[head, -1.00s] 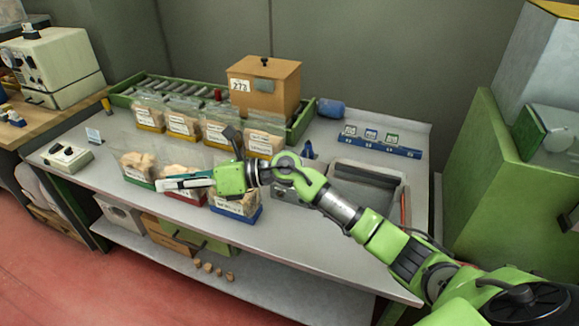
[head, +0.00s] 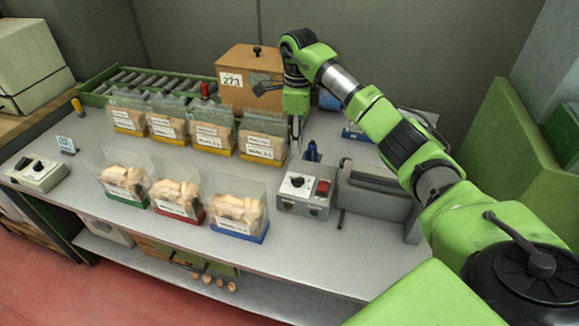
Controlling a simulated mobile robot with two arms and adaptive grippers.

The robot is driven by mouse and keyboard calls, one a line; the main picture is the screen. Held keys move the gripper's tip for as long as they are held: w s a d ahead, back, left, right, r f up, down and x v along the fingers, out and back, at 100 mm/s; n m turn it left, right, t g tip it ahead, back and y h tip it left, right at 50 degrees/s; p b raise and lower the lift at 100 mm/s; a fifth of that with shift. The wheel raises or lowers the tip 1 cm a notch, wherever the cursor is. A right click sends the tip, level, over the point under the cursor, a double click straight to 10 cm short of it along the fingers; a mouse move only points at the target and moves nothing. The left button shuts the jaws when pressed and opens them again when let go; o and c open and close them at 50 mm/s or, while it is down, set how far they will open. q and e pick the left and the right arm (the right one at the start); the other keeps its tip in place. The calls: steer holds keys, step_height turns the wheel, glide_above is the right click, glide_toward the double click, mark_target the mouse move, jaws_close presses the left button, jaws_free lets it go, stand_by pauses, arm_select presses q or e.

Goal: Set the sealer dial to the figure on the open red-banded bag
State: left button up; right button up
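The open red-banded bag (head: 176,199) of corks stands in the middle of the front row. Its white label is too small to read. The sealer (head: 375,190) is at the right, with a grey control box (head: 304,204) on its left side. The box carries a dark-knobbed dial (head: 297,182) on a white face and a red switch (head: 322,187). The dial's figures cannot be read. My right gripper (head: 297,135) hangs pointing down behind the control box, apart from the dial. Its finger opening cannot be made out. My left gripper is out of view.
A green-banded bag (head: 123,185) and a blue-banded bag (head: 239,217) flank the red-banded one. Several yellow-banded bags (head: 208,138) stand behind. A wooden box marked 273 (head: 238,87) stands by the roller tray (head: 95,98). Another knobbed box (head: 39,174) sits far left. The front bench strip is clear.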

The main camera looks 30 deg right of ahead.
mark_target(298, 178)
steer(key=f, duration=0.2)
steer(key=s+f+p, duration=0.1)
steer(key=f, duration=0.1)
steer(key=s+f+p, duration=0.1)
steer(key=f, duration=0.1)
steer(key=shift+a, duration=0.15)
steer(key=shift+w+f, duration=0.15)
steer(key=shift+f, duration=0.35)
steer(key=shift+w+f, duration=0.15)
steer(key=shift+f, duration=0.35)
step_height(298, 178, down, 4)
steer(key=shift+r+p, duration=0.25)
steer(key=shift+p, duration=0.25)
steer(key=shift+f, duration=0.4)
steer(key=shift+w+f, duration=0.1)
jaws_close()
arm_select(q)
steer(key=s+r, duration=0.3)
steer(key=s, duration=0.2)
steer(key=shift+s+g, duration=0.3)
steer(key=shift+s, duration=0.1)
